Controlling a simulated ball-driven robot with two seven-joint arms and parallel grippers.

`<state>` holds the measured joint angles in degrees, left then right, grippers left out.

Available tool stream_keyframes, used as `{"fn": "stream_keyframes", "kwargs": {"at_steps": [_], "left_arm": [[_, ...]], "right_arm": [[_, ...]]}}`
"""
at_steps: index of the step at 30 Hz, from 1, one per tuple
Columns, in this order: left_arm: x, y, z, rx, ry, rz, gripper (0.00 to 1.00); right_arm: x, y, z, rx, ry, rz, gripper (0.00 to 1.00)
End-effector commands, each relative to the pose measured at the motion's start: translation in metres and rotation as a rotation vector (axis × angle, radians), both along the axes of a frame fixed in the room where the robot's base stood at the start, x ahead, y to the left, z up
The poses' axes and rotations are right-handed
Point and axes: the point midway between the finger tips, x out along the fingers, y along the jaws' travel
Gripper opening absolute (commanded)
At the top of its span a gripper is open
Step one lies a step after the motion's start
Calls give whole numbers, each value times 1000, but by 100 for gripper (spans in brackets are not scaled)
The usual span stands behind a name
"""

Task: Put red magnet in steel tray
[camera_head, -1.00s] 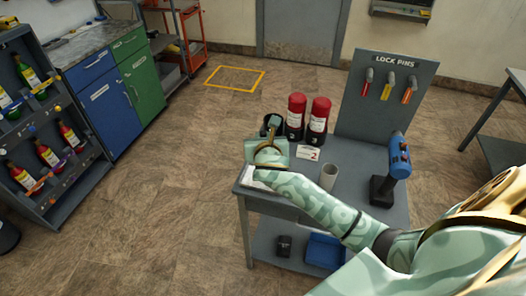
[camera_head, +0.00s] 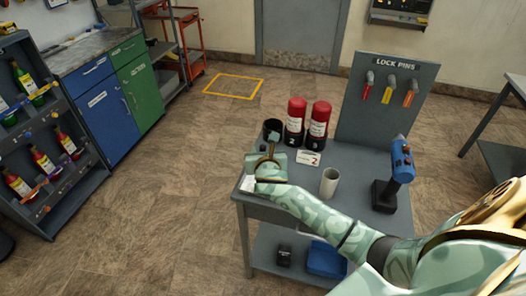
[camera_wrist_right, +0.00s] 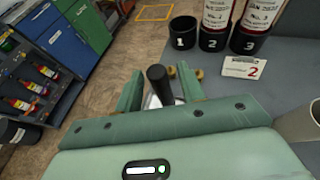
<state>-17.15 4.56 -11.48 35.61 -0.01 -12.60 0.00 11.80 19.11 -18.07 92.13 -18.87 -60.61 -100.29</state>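My right gripper (camera_head: 272,146) is over the near left corner of the grey workbench (camera_head: 354,160). In the right wrist view its two green fingers (camera_wrist_right: 160,88) stand apart, with a dark upright cylinder (camera_wrist_right: 157,82) showing between them. Gaps show beside the cylinder, and I cannot tell whether it is touched. A pale, shiny surface lies below it, mostly hidden by the gripper. A pale flat piece (camera_head: 248,184) shows at the bench corner beside my wrist; I cannot tell whether it is the steel tray. I cannot make out a red magnet. My left gripper is out of view.
Black cup 1 (camera_wrist_right: 183,33) is empty; red-capped bottles (camera_head: 296,118) (camera_head: 319,122) stand in cups 2 and 3. A card (camera_head: 308,158), a pale cup (camera_head: 329,181) and a blue drill (camera_head: 402,160) are on the bench. The lock pins board (camera_head: 388,95) rises behind.

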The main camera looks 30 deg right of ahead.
Motion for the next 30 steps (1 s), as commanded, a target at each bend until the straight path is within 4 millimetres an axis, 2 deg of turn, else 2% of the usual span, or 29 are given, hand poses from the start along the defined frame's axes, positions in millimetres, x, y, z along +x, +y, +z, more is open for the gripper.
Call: {"fn": "stream_keyframes", "kwargs": {"at_steps": [8,11,22,25,30], "left_arm": [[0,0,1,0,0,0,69],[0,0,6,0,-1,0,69],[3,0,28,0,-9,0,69],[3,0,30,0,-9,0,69],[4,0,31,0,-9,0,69]], "right_arm": [[-1,1,4,0,-1,0,39],[-12,6,9,1,0,2,39],[-80,41,41,1,-1,1,39],[-91,47,45,1,-1,1,39],[-99,50,48,-1,-1,-1,39]]}}
